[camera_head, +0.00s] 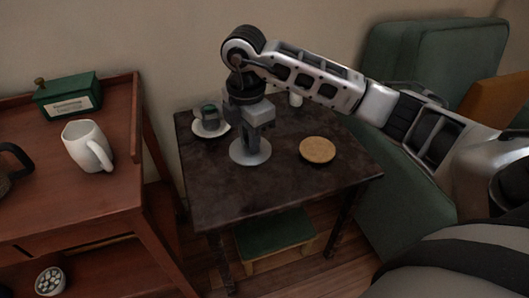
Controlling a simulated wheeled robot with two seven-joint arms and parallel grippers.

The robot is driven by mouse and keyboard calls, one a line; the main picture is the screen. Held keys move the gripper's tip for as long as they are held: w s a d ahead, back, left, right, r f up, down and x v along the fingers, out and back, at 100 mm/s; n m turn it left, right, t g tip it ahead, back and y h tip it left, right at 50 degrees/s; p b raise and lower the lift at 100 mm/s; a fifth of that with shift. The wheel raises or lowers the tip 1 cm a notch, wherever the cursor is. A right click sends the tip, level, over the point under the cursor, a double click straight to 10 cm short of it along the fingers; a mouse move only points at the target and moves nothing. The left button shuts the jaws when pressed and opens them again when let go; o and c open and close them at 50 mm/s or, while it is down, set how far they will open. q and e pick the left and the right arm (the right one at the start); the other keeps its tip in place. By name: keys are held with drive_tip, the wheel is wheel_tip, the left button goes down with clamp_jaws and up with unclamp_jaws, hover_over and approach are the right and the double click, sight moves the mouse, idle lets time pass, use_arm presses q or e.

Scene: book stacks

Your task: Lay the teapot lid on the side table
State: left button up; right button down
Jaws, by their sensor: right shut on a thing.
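My right gripper (253,143) points down over the dark side table (225,190). It is shut on the teapot lid, a pale grey round disc (250,156), holding it from above near its middle. The fingers hide the lid's centre. The lid is level and at or just above the tabletop; I cannot tell whether it touches. A dark pot with a handle (14,160), perhaps the teapot, is cut off at the left edge on the reddish wooden cabinet. My left gripper is not in view.
A round cork mat (317,150) lies right of the lid. A white saucer (222,131) with a dark green-topped object is behind left. A white mug (87,146) and green box (68,98) stand on the cabinet (60,203). The table's front is clear. A green armchair (420,60) stands right.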

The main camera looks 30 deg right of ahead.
drive_tip(key=d+f, duration=0.1)
drive_tip(key=w+d+f+b, duration=0.1)
drive_tip(key=d+f, duration=0.1)
drive_tip(key=w+d+f, duration=0.1)
drive_tip(key=f, duration=0.1)
drive_tip(key=shift+w+d+f, duration=0.15)
drive_tip(key=shift+w+d, duration=0.1)
drive_tip(key=shift+d, duration=0.05)
drive_tip(key=shift+w+d+f+b, duration=0.15)
drive_tip(key=shift+d+f+b, duration=0.1)
drive_tip(key=shift+f+b, duration=0.1)
drive_tip(key=f, duration=0.2)
drive_tip(key=f+b, duration=0.1)
drive_tip(key=shift+w+d+f, duration=0.1)
drive_tip(key=shift+d+f, duration=0.1)
drive_tip(key=shift+d, duration=0.1)
drive_tip(key=shift+f, duration=0.3)
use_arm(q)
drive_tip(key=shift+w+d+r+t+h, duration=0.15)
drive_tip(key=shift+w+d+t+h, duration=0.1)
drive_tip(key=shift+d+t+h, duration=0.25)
use_arm(e)
drive_tip(key=c, duration=1.3)
unclamp_jaws()
